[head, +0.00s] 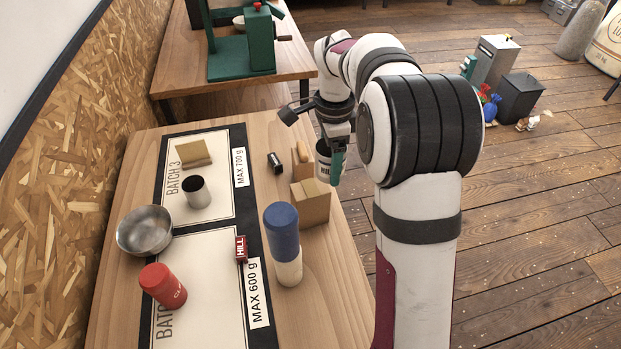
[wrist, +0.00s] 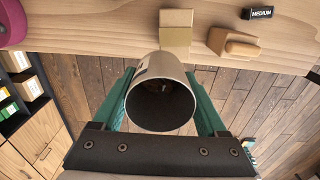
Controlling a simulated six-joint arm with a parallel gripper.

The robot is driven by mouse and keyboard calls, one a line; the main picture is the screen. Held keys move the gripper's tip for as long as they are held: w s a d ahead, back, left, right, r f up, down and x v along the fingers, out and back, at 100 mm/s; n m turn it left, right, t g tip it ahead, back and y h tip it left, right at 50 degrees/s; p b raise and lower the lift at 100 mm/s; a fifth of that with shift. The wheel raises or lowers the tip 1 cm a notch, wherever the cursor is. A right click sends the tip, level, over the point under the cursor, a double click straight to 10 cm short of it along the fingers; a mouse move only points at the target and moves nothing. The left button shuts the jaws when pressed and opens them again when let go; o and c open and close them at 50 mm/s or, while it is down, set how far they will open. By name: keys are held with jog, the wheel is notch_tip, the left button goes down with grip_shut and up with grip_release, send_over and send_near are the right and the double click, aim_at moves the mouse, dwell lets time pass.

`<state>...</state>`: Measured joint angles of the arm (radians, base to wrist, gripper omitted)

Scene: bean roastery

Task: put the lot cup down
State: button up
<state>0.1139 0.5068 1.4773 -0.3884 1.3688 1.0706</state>
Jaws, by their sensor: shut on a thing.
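My gripper (wrist: 161,100) is shut on a grey metal cup (wrist: 160,75) with a pale label, one green finger on each side. In the wrist view the cup's open mouth faces the camera, and a little dark matter shows deep inside. In the head view the held cup (head: 324,163) hangs beside the table's right edge, partly hidden by the gripper. In the wrist view floorboards show behind most of it. A second grey cup (head: 198,194) stands upright on the BATCH 3 panel (head: 214,149) of the table mat.
A cardboard box (head: 313,207), a wooden piece (head: 301,153) and a black MEDIUM block (wrist: 257,13) stand near the table's right edge. A blue-topped canister (head: 281,226), red canister (head: 162,287), steel bowl (head: 144,231), red HILL block (head: 241,250) and tan block (head: 193,154) occupy the table.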

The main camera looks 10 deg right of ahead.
aim_at(310, 188)
jog(key=w+a+f, duration=0.2)
jog(key=a, duration=0.1)
jog(key=shift+f, duration=0.1)
jog(key=shift+w+a+f, duration=0.1)
jog(key=shift+a+f, duration=0.05)
jog(key=shift+f, duration=0.95)
jog(key=shift+w+a+f, duration=0.1)
jog(key=shift+f, duration=0.95)
jog(key=shift+f, duration=0.1)
jog(key=o, duration=1.4)
